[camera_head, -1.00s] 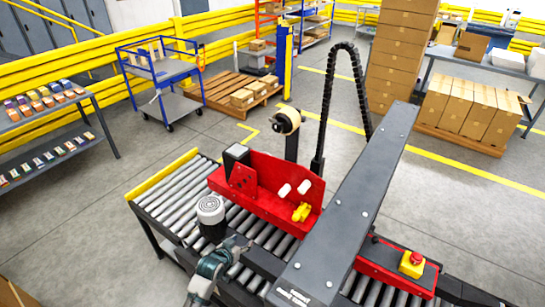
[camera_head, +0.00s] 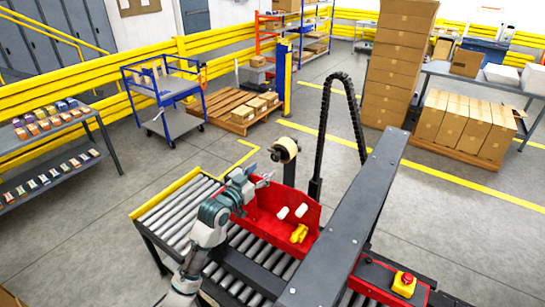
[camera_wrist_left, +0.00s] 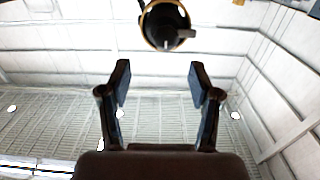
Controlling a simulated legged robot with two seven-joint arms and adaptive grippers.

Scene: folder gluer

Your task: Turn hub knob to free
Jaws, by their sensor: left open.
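The tape reel (camera_head: 284,150) has a tan rim and a dark hub, and stands on a dark post behind the red machine part. In the left wrist view the reel (camera_wrist_left: 165,25) shows at the top edge, partly cut off, with a dark round hub in its middle. I cannot tell the knob's setting. My left gripper (camera_head: 264,180) is open and empty, below and a little left of the reel in the head view. In the wrist view its two fingers (camera_wrist_left: 157,85) are apart, with the reel beyond their tips and no contact showing. My right gripper is out of view.
The red tray (camera_head: 262,225) with white rollers and a yellow part (camera_head: 299,233) lies under and beside my left arm. A dark beam (camera_head: 345,225) crosses at right. A red stop button (camera_head: 405,282) is at lower right.

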